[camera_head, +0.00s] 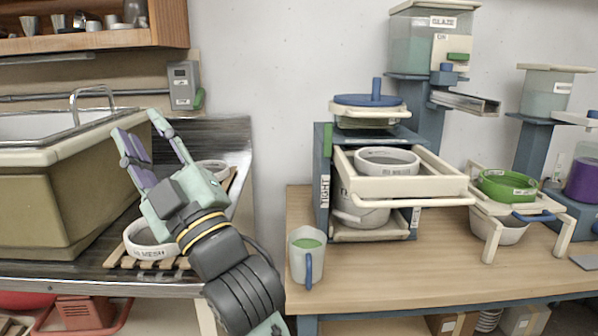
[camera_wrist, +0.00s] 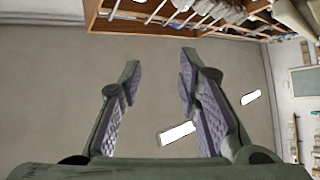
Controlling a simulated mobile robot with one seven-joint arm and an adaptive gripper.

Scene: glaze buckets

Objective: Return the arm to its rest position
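My gripper (camera_head: 146,133) is raised at the left in the head view, in front of the metal counter and the sink. Its two fingers point up and to the left. They stand apart with nothing between them. In the wrist view my gripper (camera_wrist: 157,75) also shows open and empty, with a bare wall behind the fingers and a wooden shelf above. My arm rises from the bottom of the head view and hides part of the counter.
A sink (camera_head: 50,180) stands at the left, close to my gripper. A white sieve ring (camera_head: 150,243) lies on a wooden rack behind my arm. A mug of green liquid (camera_head: 307,258) stands on the right table's left edge. A wooden shelf (camera_head: 85,40) hangs above.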

